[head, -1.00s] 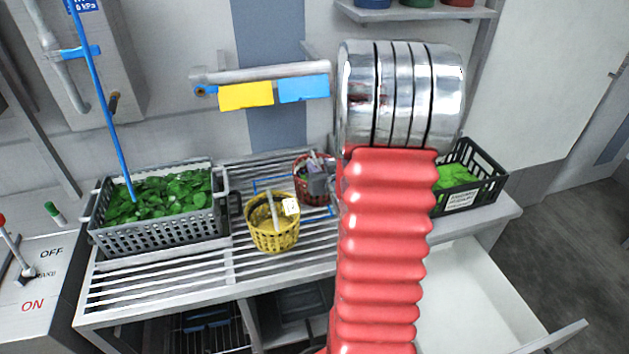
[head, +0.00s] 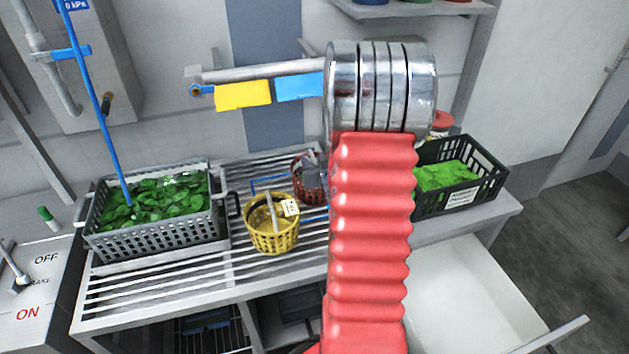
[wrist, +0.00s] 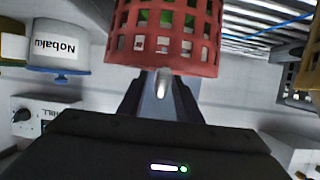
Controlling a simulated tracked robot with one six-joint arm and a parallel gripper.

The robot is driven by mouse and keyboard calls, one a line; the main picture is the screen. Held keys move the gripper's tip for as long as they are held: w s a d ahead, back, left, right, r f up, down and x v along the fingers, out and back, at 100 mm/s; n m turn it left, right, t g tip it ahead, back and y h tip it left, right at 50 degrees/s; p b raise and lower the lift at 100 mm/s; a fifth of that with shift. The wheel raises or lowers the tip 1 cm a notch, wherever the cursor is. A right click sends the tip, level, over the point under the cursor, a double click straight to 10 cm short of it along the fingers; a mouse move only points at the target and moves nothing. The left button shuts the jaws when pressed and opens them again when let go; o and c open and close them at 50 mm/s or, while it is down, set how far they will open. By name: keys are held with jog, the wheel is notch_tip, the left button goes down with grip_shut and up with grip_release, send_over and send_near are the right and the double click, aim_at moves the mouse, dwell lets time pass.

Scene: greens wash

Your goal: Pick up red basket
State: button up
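The red basket (head: 301,188) sits on the slatted rack, partly hidden behind my arm in the head view. Grey and purplish shapes show at its top. In the wrist view the red lattice basket (wrist: 160,50) is close up, at the top of the picture just past my gripper (wrist: 160,100). The two dark fingers stand apart. A pale, tapered piece lies between them, close to the basket wall; I cannot tell whether the fingers touch it. My gripper is not clearly visible in the head view.
A yellow basket (head: 271,238) stands left of the red one. A grey crate of leaves (head: 157,238) is farther left, a dark crate (head: 484,194) at right. Yellow (head: 242,95) and blue (head: 299,87) plates hang behind. An open drawer (head: 470,290) juts out below right.

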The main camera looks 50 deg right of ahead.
jog(key=shift+c, duration=0.5)
jog(key=shift+s, duration=0.1)
grip_shut()
jog(key=shift+d, duration=0.1)
dwell(0.8)
